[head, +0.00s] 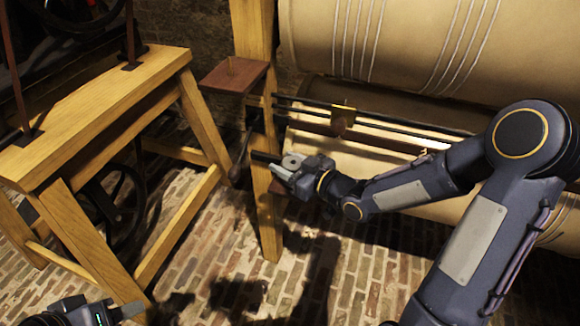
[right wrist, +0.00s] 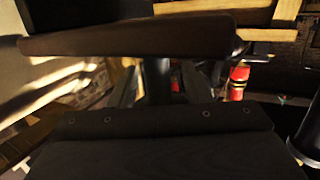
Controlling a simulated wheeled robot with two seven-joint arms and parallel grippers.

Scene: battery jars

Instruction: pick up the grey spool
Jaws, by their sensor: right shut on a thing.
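A small grey round piece with a hole in its top, which looks like the grey spool (head: 293,160), sits at the jaws of my right gripper (head: 280,172) in the head view. The right gripper is shut on it beside the wooden post. In the right wrist view a dark upright cylinder stands between the fingers, below a brown board edge; it is too dark to tell how much of it is the spool. My left gripper (head: 130,309) shows only partly at the bottom left, away from the spool; its jaws are not clear.
A wooden bench (head: 95,105) stands left.

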